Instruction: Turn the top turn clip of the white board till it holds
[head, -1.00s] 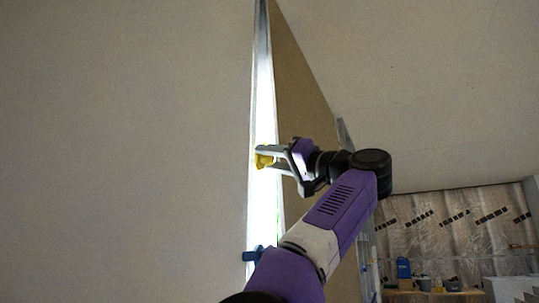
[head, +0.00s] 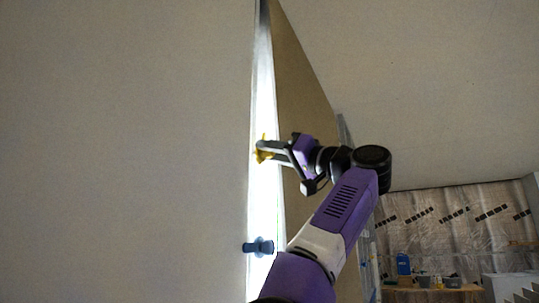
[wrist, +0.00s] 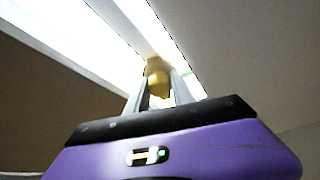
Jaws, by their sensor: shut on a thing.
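The top turn clip (head: 262,150) is yellow and sits at the right edge of the white board (head: 140,150), over a bright lit strip. My gripper (head: 266,152) is shut on this clip in the head view. In the wrist view the yellow clip (wrist: 157,78) stands between my two grey fingers (wrist: 155,95). The fingers hide part of the clip, and I cannot tell whether it laps over the board. A blue clip (head: 258,246) sits lower on the same edge.
A tan panel edge (head: 305,110) runs close along the right of the bright strip (head: 264,205). A bench (head: 435,291) with a blue container (head: 403,265) stands far off at lower right, before a plastic-covered wall (head: 455,230).

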